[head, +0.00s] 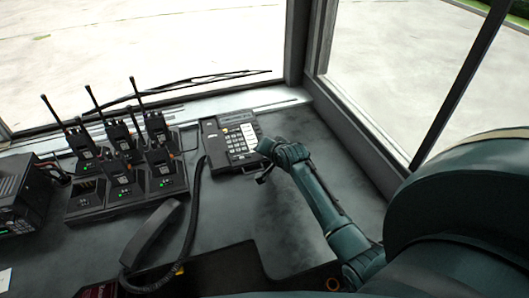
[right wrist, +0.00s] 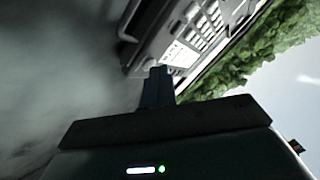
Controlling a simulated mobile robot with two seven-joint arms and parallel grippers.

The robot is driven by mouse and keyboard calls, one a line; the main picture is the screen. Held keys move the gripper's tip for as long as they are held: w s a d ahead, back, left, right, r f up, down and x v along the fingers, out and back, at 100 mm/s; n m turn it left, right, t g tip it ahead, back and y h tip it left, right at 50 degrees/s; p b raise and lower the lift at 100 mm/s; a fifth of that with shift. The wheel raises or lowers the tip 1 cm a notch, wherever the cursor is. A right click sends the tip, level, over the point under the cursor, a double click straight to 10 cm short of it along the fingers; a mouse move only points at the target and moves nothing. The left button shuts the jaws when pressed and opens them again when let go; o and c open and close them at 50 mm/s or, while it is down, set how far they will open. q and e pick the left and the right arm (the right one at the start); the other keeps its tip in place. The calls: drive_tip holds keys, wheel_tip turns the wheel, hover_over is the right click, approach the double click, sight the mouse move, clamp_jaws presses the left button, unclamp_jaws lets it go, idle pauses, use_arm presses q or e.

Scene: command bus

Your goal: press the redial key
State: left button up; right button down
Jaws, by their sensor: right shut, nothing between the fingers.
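The desk phone (head: 211,139) sits at the back of the desk, left of the window corner, with a pale keypad (head: 241,138) on its right part. The labels are too small to read, so I cannot tell which key is redial. My right gripper (head: 264,147) is shut and empty at the phone's lower right edge, close to the keypad. In the right wrist view its closed fingertips (right wrist: 160,72) point at the phone (right wrist: 172,26) near the end of the key rows. I cannot tell whether they touch it. My left gripper is not in view.
A dark handset (head: 152,232) lies off the phone on the desk, its cord (head: 193,215) running to the phone. Handheld radios (head: 121,172) stand in a charger (head: 90,207) to the left. A black radio unit (head: 18,200) is at far left.

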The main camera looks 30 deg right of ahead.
drive_tip(key=shift+s+r+p, duration=0.15)
drive_tip(key=shift+r+p, duration=0.5)
drive_tip(key=shift+p, duration=0.15)
drive_tip(key=shift+r, duration=0.35)
drive_tip(key=r, duration=0.4)
drive_tip(key=shift+s+a+r, duration=0.1)
drive_tip(key=shift+s, duration=0.2)
